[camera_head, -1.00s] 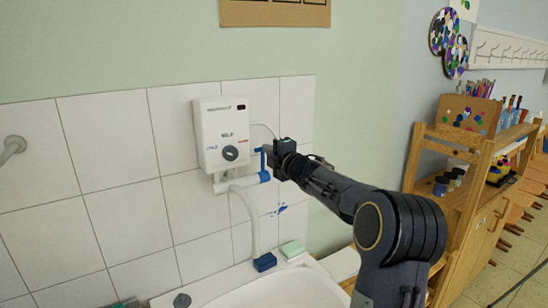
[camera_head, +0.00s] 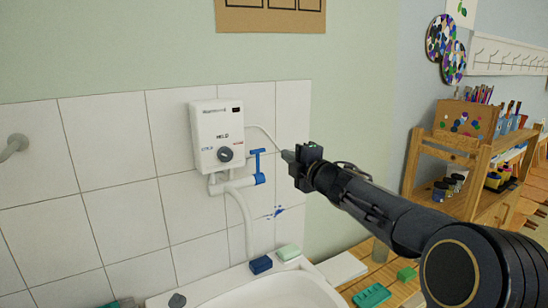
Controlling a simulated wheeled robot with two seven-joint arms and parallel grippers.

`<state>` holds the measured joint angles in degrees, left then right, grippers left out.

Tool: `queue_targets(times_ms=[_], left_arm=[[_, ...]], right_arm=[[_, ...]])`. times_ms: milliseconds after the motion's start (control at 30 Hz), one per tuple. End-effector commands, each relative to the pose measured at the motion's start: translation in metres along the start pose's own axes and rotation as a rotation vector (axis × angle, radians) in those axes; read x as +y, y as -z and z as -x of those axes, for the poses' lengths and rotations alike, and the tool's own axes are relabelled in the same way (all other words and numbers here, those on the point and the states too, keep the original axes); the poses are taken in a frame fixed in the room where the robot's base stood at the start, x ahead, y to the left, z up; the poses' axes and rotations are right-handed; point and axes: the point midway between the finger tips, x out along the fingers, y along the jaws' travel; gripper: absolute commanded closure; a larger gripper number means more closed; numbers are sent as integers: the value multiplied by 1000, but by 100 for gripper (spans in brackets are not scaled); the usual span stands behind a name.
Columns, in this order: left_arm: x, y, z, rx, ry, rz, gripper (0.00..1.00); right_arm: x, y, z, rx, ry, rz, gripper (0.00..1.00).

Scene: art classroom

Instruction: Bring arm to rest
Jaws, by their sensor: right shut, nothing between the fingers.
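My right gripper (camera_head: 290,158) is shut and empty in the head view. It is in front of the tiled wall, to the right of the white water heater (camera_head: 217,138) and apart from it. Its arm comes in from the lower right. The heater has a dark knob (camera_head: 225,154) on its front. A blue T-shaped valve handle (camera_head: 257,163) stands on the white pipe below the heater, just left of the gripper, with a gap between them. My left gripper is not in view.
A white sink (camera_head: 285,293) is below, with a blue block (camera_head: 261,264) and a green-white sponge (camera_head: 288,252) on its rim. A wooden shelf (camera_head: 462,146) with art supplies stands at the right. A teal item (camera_head: 371,296) lies on the wooden surface right of the sink.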

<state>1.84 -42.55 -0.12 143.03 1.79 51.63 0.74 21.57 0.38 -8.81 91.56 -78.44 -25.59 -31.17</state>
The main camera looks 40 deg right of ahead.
Motion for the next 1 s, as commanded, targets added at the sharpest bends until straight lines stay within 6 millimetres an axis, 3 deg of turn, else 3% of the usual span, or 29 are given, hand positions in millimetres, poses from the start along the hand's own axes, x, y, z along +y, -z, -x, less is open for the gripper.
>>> queue_targets(times_ms=[300,367,467,567,700,900,1000], left_arm=[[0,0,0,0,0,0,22],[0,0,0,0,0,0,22],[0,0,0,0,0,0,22],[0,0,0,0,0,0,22],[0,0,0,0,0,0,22],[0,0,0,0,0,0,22],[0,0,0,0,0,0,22]], right_arm=[[1,0,6,-8,0,-18,100],[2,2,12,-33,3,-75,100],[-5,8,35,-125,30,-296,100],[-38,29,79,-256,130,-658,100],[-107,80,145,-404,357,-1090,100],[-187,165,238,-557,721,-1472,100],[-214,201,279,-619,887,-1583,100]])
